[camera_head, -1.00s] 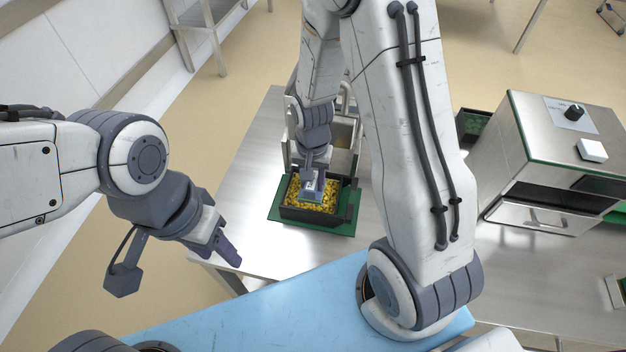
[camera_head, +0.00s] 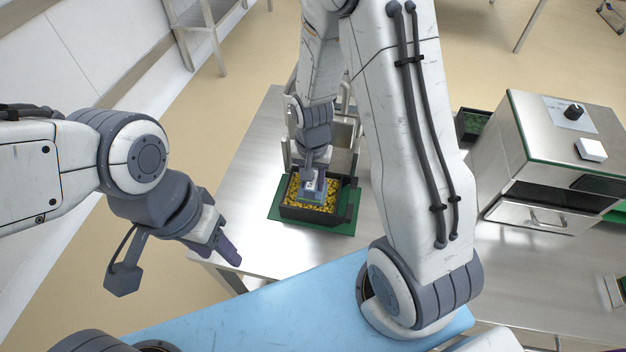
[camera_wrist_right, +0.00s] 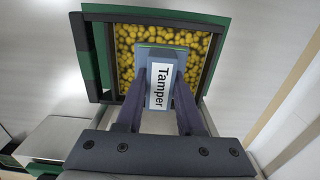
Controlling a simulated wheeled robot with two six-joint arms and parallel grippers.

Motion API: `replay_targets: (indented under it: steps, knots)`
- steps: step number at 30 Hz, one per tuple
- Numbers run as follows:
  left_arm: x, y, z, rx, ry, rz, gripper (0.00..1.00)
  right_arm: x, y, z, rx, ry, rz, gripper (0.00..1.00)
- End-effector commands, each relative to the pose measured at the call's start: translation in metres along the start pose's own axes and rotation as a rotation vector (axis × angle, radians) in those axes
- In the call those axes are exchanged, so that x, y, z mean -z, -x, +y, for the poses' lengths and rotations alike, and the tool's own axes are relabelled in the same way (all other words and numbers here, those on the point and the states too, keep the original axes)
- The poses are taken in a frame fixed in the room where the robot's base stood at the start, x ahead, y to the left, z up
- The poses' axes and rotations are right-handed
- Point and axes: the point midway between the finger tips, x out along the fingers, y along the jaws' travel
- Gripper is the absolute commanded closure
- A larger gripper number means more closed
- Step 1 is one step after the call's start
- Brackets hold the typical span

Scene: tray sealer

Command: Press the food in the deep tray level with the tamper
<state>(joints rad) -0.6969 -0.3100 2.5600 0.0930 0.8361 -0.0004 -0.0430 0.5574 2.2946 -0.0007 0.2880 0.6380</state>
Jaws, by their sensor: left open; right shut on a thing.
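The deep tray (camera_head: 311,222) is black and stands on a green mat (camera_head: 343,229) on the steel table; it also shows in the right wrist view (camera_wrist_right: 224,36). Yellow food (camera_head: 295,196) fills it with small round pieces (camera_wrist_right: 127,38). My right gripper (camera_head: 312,180) is shut on the tamper (camera_wrist_right: 161,86), a block with a white label reading "Tamper". The tamper is over the food inside the tray's walls; its underside is hidden, so I cannot tell how firmly it touches.
A steel container (camera_head: 345,132) stands just behind the tray. A steel machine with a knob (camera_head: 548,150) is at the right, with a dark tray of green food (camera_head: 474,122) beside it. The table left of the mat (camera_head: 245,190) is clear.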

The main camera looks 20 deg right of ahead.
Motion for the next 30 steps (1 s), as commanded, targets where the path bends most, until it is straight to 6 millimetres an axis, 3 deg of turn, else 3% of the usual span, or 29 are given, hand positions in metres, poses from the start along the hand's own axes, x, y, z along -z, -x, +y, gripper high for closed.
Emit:
replay_targets:
  steps: [11,30]
  knots:
    - [0.0,0.005,0.0,0.0,0.0,0.0,0.5,-0.001,0.004,0.001,-0.002,0.0,-0.003,1.0]
    - [0.003,0.058,0.004,0.0,0.001,0.0,0.5,0.0,0.064,0.0,0.0,0.0,0.0,1.0]
